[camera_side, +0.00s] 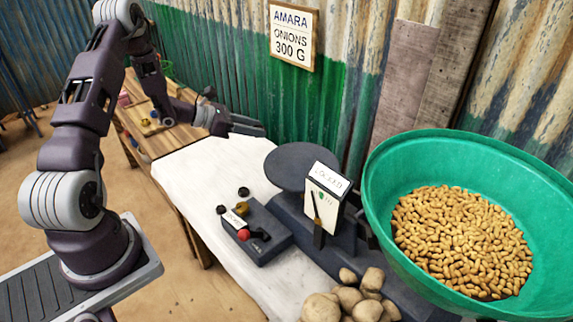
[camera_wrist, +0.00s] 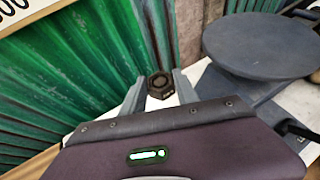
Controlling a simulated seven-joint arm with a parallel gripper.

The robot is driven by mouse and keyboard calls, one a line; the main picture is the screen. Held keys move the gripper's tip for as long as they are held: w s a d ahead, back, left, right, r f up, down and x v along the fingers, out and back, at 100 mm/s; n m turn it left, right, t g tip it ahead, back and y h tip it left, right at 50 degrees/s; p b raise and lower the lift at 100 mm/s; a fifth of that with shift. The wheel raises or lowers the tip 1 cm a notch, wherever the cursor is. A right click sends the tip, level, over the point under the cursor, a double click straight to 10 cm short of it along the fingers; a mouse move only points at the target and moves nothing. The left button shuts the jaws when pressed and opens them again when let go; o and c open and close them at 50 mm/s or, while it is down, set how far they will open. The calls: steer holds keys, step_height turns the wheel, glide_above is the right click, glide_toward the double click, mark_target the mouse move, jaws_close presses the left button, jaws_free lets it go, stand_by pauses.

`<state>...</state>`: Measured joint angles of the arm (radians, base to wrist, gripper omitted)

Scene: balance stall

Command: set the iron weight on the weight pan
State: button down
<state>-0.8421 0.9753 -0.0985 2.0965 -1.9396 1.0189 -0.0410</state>
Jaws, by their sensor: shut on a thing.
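My gripper (camera_side: 250,127) is raised above the white cloth, left of and behind the dark round pan (camera_side: 298,166) of the scale. In the wrist view my gripper (camera_wrist: 160,84) is shut on a dark, six-sided iron weight (camera_wrist: 160,86) with a round hollow in its top. The weight cannot be made out in the side view. The flat grey-blue pan (camera_wrist: 258,45) shows at the right of the wrist view, apart from the weight and bare. The scale's white head (camera_side: 324,198) with a lettered card stands in front of the pan.
A large green basin (camera_side: 385,190) of peanuts stands at the right. A dark box (camera_side: 263,247) with a red knob and small weights (camera_side: 243,191) lies before the pan. Potatoes (camera_side: 350,298) lie in front. The corrugated wall (camera_wrist: 85,90) is close behind my gripper.

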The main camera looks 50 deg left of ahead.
step_height(320, 180, up, 17)
steer(key=m+g+h, duration=0.4)
steer(key=m+h, duration=0.1)
glide_above(277, 163)
steer(key=f, duration=0.1)
step_height(277, 163, down, 14)
steer(key=shift+d+r, duration=0.15)
steer(key=shift+r, duration=0.05)
steer(key=shift+f, duration=0.4)
steer(key=shift+f, duration=0.15)
steer(key=c, duration=0.9)
jaws_free()
